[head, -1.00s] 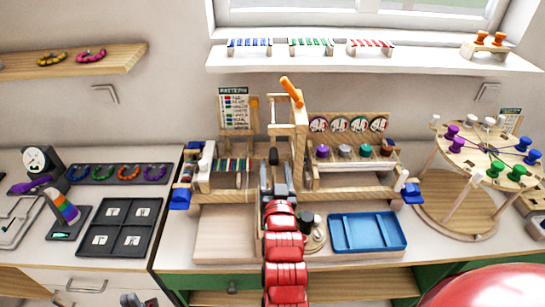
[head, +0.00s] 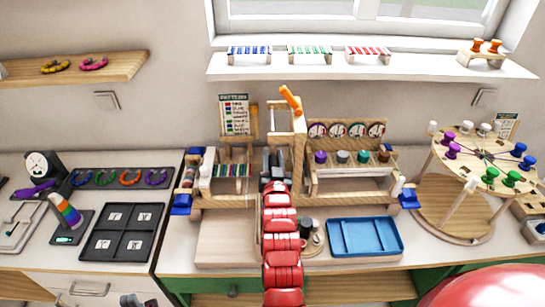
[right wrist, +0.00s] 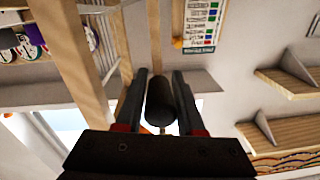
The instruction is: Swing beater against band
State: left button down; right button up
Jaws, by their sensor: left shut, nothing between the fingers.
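A tall narrow wooden frame (head: 299,150) with an orange lever (head: 290,98) on top stands in the middle of the loom; it looks like the beater. A striped band (head: 233,171) lies left of it, apart from it. My right gripper (head: 273,164) is in front of the frame. In the right wrist view, a dark rounded knob (right wrist: 160,101) sits between the gripper's fingers; I cannot tell whether they press on it. In the head view the gripper hides the knob. My left gripper (head: 133,300) shows only partly at the bottom left edge, shut and empty.
A blue tray (head: 394,252) and small dark jars (head: 305,228) stand right of my right arm. A black four-square tray (head: 100,257) lies left. A round peg stand (head: 440,205) is at right. A pattern card (head: 235,114) stands behind the loom.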

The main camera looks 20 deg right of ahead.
grip_shut()
dwell(1.1)
